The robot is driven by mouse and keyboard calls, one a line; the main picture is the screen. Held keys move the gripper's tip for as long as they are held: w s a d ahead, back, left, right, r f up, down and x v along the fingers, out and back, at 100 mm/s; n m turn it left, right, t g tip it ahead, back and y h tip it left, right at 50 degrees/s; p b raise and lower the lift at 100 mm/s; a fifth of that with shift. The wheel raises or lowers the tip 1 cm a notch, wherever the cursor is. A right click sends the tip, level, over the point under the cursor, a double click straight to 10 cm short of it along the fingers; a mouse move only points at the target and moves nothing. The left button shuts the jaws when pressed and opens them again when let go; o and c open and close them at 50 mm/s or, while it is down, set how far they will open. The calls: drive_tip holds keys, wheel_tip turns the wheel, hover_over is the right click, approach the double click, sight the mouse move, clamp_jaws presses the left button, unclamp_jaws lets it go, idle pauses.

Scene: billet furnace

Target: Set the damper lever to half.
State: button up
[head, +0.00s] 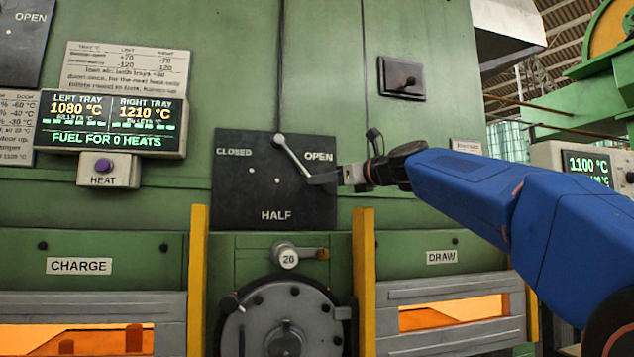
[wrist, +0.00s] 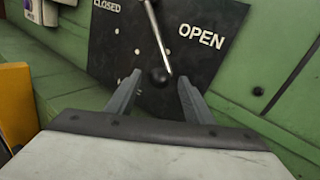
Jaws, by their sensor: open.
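The damper lever (head: 293,157) is a pale rod hinged at the top of a black plate (head: 235,198) marked CLOSED, OPEN and HALF. It slants down to the right, its lower end just below the OPEN label. My gripper (head: 318,179) reaches in from the right at that lower end. In the wrist view the lever (wrist: 157,38) ends in a dark ball knob (wrist: 159,76). The open fingers of my gripper (wrist: 160,85) stand either side of the knob, with gaps showing. The head view partly hides the knob behind the fingers.
A display (head: 112,122) and HEAT button (head: 103,166) are left of the plate. Below are a round hatch (head: 283,325), yellow posts (head: 198,280) and glowing CHARGE and DRAW openings. The green wall around the plate is mostly clear.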

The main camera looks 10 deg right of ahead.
drive_tip(key=shift+x, duration=1.9)
clamp_jaws()
drive_tip(key=shift+a+f+m+t, duration=0.4)
drive_tip(key=shift+a+f+m, duration=0.2)
drive_tip(key=shift+a+m, duration=0.25)
unclamp_jaws()
drive_tip(key=shift+a, duration=0.1)
drive_tip(key=v, duration=1.7)
drive_tip(key=shift+d+f, duration=0.2)
drive_tip(key=shift+d, duration=0.05)
